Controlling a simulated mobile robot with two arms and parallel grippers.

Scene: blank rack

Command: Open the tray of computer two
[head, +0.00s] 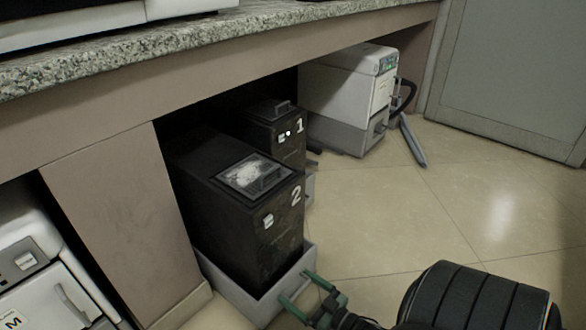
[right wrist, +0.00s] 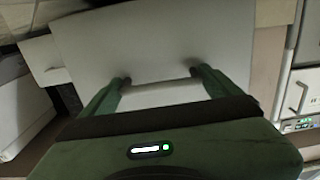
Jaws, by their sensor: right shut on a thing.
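Computer two (head: 262,240), a tall black case marked 2, stands upright under the counter. A light grey tray (head: 236,299) lies around its base. My right gripper (head: 300,287) has its green fingers at the tray's front right edge, spread with a gap between them, and is shut on the tray. In the right wrist view the fingertips (right wrist: 158,76) meet a pale grey panel, with a light strip (right wrist: 160,97) between them. The exact contact is hard to make out. My left gripper is not in view.
Computer one (head: 272,130), also black, stands behind computer two. A white and grey machine (head: 345,100) with a black hose stands farther back. A brown panel (head: 125,215) closes in the left side. The tiled floor (head: 450,215) to the right is clear.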

